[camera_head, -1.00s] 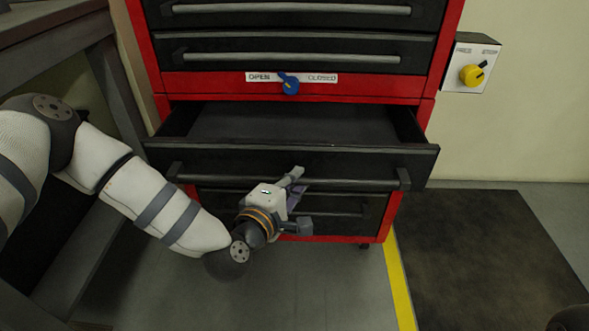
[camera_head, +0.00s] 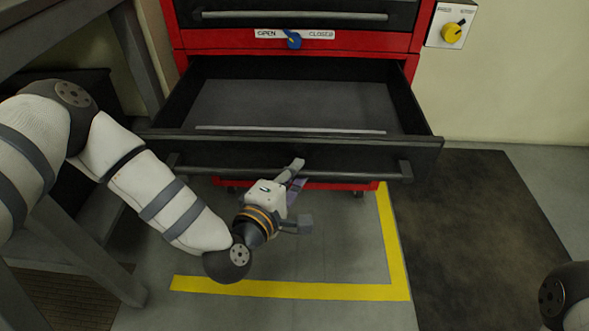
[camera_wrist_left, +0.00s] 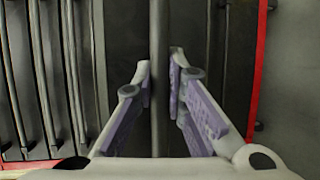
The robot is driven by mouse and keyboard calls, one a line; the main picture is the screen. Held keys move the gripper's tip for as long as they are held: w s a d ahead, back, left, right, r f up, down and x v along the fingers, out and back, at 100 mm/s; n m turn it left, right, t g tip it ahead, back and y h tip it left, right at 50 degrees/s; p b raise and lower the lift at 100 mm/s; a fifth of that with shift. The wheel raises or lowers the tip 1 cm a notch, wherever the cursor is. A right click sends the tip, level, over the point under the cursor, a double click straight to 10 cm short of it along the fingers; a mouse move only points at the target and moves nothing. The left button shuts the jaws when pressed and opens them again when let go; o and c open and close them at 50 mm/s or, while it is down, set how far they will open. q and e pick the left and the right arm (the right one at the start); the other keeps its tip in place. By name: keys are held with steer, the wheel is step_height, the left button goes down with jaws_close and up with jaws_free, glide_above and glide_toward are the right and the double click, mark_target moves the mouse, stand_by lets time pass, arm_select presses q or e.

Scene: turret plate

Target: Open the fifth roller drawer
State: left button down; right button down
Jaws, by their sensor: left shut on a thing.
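The pulled-out black drawer (camera_head: 300,147) of the red cabinet stands wide open, and its grey inside looks empty. Its long bar handle (camera_head: 350,170) runs along the front. My left gripper (camera_head: 298,180) is at the middle of this handle. In the left wrist view, the handle bar (camera_wrist_left: 159,60) passes between the two purple-padded fingers (camera_wrist_left: 160,95), which are shut on it. The drawer front hides most of what lies below it. My right gripper is not in view; only a part of my right arm shows at the lower right edge.
A blue knob (camera_head: 292,39) sits between OPEN and CLOSED labels above the drawer. A dark workbench (camera_head: 70,215) stands at left. Yellow floor tape (camera_head: 300,290) and a dark mat (camera_head: 480,220) lie in front.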

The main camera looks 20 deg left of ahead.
arm_select(q)
steer(key=c, duration=1.6)
jaws_free()
steer(key=v, duration=1.2)
